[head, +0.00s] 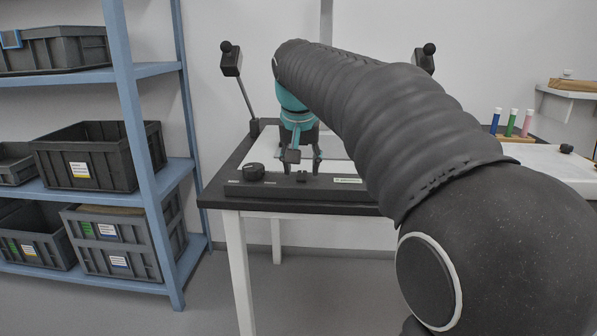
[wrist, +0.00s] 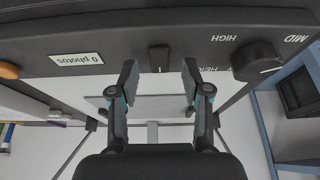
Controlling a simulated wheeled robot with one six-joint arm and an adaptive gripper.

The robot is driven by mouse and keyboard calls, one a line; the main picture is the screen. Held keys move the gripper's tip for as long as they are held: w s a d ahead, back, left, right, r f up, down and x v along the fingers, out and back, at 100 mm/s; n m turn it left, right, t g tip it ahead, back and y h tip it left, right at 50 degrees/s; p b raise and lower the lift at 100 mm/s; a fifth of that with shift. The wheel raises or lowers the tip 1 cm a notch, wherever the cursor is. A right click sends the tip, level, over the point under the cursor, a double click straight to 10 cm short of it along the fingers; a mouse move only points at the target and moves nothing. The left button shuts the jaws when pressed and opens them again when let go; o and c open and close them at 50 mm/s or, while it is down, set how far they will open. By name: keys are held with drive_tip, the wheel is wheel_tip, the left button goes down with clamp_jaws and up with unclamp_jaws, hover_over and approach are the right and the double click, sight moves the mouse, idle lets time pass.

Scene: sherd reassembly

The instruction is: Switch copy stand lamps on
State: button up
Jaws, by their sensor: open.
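The copy stand has a dark front panel (head: 325,188) along the table's near edge. Two black lamp heads, left (head: 231,60) and right (head: 425,58), stand on rods at its sides; no glow shows on them. My gripper (head: 302,165) points down over the panel, open and empty. In the wrist view, a small black upright switch (wrist: 158,58) on the panel lies between and just beyond the spread fingertips (wrist: 160,80). I cannot tell whether they touch it. A round black knob (wrist: 257,60), also in the head view (head: 253,171), sits beside markings reading MID and HIGH.
A "0 photos" label (wrist: 78,59) and an orange round part (wrist: 8,70) are on the panel. Blue shelving (head: 150,150) with grey crates (head: 100,155) stands left. A white surface with coloured tubes (head: 511,123) is at right. Floor is clear before the table.

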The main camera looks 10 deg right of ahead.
drive_tip(key=shift+w+d+f, duration=0.1)
drive_tip(key=shift+w+f, duration=0.1)
drive_tip(key=shift+f, duration=0.35)
